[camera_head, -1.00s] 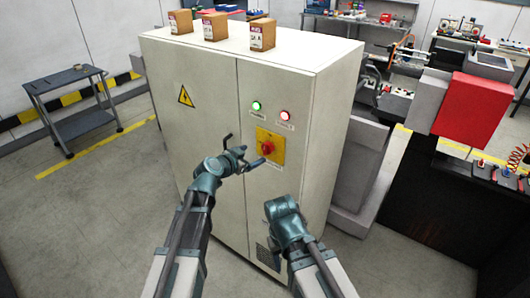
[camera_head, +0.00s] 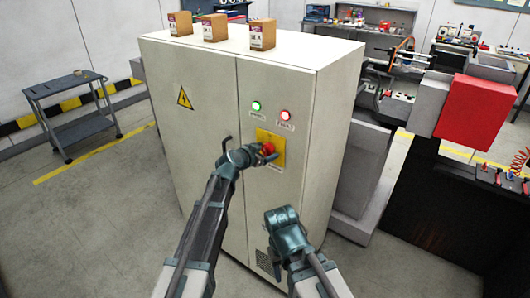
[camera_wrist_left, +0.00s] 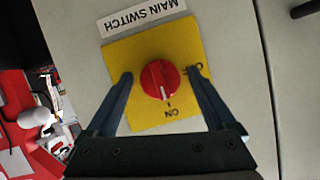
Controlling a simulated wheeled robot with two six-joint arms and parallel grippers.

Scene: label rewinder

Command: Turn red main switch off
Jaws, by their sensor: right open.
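The red main switch knob (camera_head: 267,149) sits on a yellow plate (camera_head: 275,160) on the grey cabinet door. In the left wrist view the knob (camera_wrist_left: 159,80) appears upside down, its white mark pointing at the "ON" lettering. The "OFF" lettering (camera_wrist_left: 194,70) is partly covered by a finger. My left gripper (camera_head: 262,152) is at the switch, open. In the left wrist view its fingers (camera_wrist_left: 160,76) stand on either side of the knob, with gaps visible. My right gripper (camera_head: 273,258) hangs lower in front of the cabinet, empty.
The cabinet (camera_head: 205,130) has a door handle (camera_head: 227,143) left of the switch. A green lamp (camera_head: 256,106) and a red lamp (camera_head: 285,115) glow above it. Boxes (camera_head: 214,27) stand on top. A cart (camera_head: 72,105) stands at the left.

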